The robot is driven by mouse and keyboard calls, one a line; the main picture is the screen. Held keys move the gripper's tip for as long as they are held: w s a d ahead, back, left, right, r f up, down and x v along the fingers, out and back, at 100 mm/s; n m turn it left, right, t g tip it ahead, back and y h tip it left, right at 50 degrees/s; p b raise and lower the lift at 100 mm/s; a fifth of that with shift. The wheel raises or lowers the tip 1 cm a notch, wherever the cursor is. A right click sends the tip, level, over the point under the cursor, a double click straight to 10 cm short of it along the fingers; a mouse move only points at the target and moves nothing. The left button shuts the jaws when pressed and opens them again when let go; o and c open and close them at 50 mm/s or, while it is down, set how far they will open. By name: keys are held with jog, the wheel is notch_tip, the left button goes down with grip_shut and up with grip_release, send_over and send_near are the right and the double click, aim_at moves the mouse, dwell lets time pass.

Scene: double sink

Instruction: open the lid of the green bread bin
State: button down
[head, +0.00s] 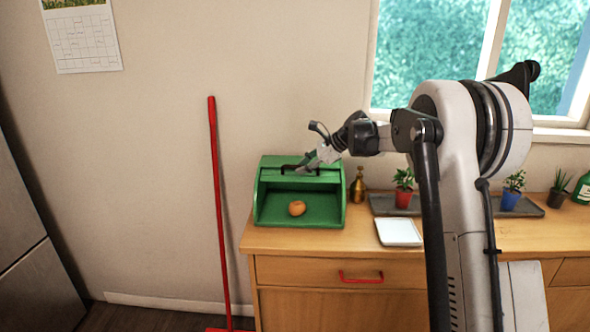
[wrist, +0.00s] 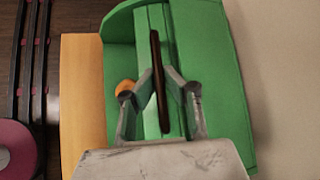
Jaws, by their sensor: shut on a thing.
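The green bread bin (head: 268,208) stands at the left end of the wooden counter in the head view. Its front is open, with the lid (head: 270,174) raised to the top. An orange-coloured round item (head: 297,208) lies inside on the bin floor. My gripper (head: 304,168) is at the dark handle (head: 288,169) on the lid. In the wrist view my gripper (wrist: 160,88) has its two fingers on either side of the dark handle bar (wrist: 155,55), shut on it. The green bin (wrist: 215,60) fills the middle of that view, and the orange item (wrist: 125,87) shows partly behind the left finger.
A brass bottle (head: 358,186) stands just right of the bin. A white dish (head: 398,232), a grey tray (head: 382,204) and potted plants (head: 404,185) are farther right. A red broom (head: 217,200) leans on the wall at left.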

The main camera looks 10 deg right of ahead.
jog(key=c, duration=1.8)
grip_release()
jog(key=shift+r, duration=0.1)
jog(key=v, duration=1.2)
